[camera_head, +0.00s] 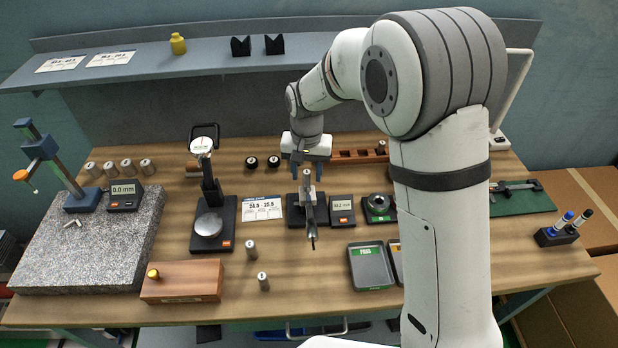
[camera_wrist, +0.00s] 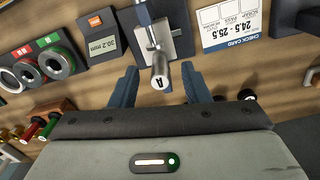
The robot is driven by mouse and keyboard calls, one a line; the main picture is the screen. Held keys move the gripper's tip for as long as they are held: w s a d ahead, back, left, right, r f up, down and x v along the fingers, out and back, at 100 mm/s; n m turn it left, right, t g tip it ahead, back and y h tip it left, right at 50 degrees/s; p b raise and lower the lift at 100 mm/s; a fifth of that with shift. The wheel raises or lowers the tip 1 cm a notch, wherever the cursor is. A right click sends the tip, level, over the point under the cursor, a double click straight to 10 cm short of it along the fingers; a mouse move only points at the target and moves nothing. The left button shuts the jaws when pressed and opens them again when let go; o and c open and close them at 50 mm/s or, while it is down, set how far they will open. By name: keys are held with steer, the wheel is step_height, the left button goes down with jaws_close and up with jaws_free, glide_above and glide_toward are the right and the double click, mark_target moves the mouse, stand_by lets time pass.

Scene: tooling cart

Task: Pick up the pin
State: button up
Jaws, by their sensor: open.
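A silver cylindrical pin (camera_wrist: 160,78) with a white end marked "A" stands at a dark gauge stand (camera_wrist: 179,22) in the wrist view. Its top also shows in the head view (camera_head: 307,177). My gripper (camera_wrist: 160,72) is open, with one blue-grey finger on each side of the pin and gaps to it. In the head view my gripper (camera_head: 307,170) is above the stand at the middle of the bench. Whether the pin's lower end rests on the stand is hard to tell.
A display (camera_head: 342,208) reading 30.2 mm is right of the stand, and a check card (camera_head: 262,207) is left. Two loose pins (camera_head: 250,250) stand in front, near a wooden block (camera_head: 182,281). A green-labelled tray (camera_head: 371,266) is front right. A shelf (camera_head: 215,55) runs behind.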

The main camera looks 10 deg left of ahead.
jaws_close()
stand_by(0.3)
steer(key=shift+r, duration=0.1)
